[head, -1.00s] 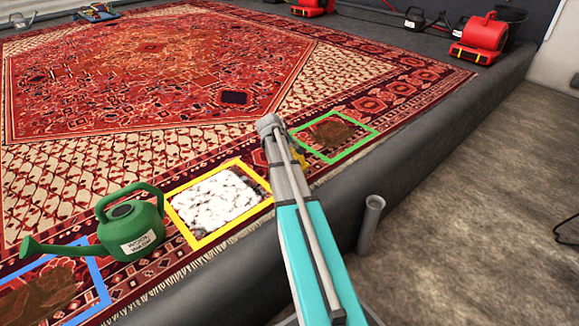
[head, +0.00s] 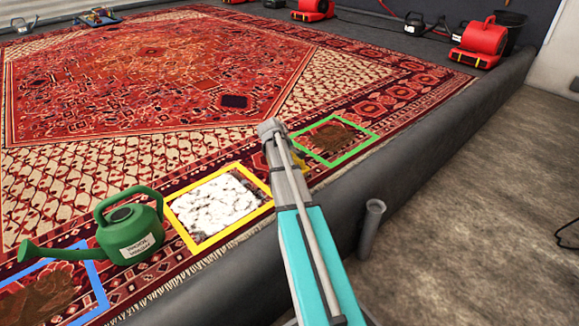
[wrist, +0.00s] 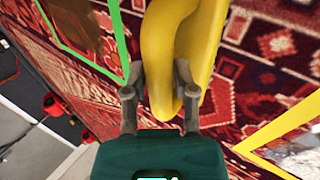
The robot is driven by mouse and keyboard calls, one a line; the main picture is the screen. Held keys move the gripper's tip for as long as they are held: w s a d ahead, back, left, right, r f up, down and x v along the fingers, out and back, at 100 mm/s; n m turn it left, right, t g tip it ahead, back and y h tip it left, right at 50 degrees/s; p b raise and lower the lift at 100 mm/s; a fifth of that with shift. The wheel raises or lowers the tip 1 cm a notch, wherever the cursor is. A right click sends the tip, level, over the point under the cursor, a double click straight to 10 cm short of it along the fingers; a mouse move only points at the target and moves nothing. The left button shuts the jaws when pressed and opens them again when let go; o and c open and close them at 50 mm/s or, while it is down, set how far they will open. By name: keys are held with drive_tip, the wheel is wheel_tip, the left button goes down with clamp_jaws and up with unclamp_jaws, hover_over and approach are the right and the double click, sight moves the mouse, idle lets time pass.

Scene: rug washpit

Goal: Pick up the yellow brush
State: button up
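The yellow brush (wrist: 203,50) fills the upper middle of the wrist view, close to the camera. Its rounded handle part lies between the two fingers of my gripper (wrist: 161,76). The fingers are partly closed, one on each side, and appear to touch it. In the head view my arm hides nearly all of the brush; only bits of yellow show beside the arm's end, where my gripper is also mostly hidden. How far the brush is from the rug cannot be told.
The rug (head: 150,90) has a green frame (head: 352,160) around a brown stain, a yellow frame (head: 190,243) around white foam, and a blue frame (head: 95,285). A green watering can (head: 130,232) stands near the front left. A dark raised edge (head: 420,165) borders the rug.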

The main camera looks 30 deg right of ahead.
clamp_jaws()
drive_tip(key=shift+r, duration=0.1)
wheel_tip(320, 180, up, 2)
drive_tip(key=p, duration=0.2)
drive_tip(key=shift+r+p, duration=0.25)
drive_tip(key=shift+p, duration=0.1)
drive_tip(key=s+a+r+p, duration=0.2)
drive_tip(key=s+r+p, duration=0.8)
drive_tip(key=s, duration=0.3)
drive_tip(key=shift+s+a+r, duration=0.2)
drive_tip(key=shift+s+a, duration=0.2)
